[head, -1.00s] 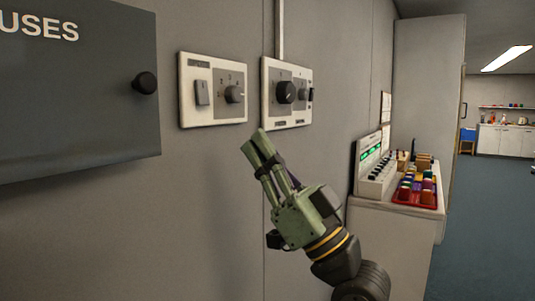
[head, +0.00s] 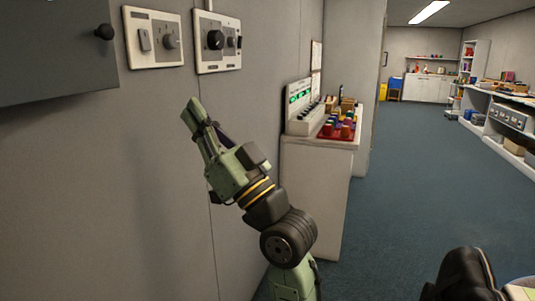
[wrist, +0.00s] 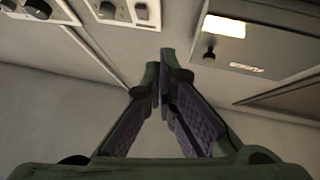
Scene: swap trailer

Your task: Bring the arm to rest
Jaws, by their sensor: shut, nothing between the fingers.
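My gripper (head: 190,110) is green, shut and empty, in front of the grey wall and below two switch panels. The left panel (head: 155,57) has a rocker switch and a small knob. The right panel (head: 232,66) has a large black knob. My gripper touches neither panel in the head view. In the wrist view the fingertips (wrist: 160,75) meet with nothing between them, and the panels and fuse box show beyond at the top.
A dark grey fuse box (head: 50,55) with a black knob is at the upper left. A cabinet (head: 315,190) bearing a console (head: 303,112) and a red tray (head: 337,134) stands right of my arm. Open blue floor (head: 420,200) and shelves (head: 490,110) lie farther right.

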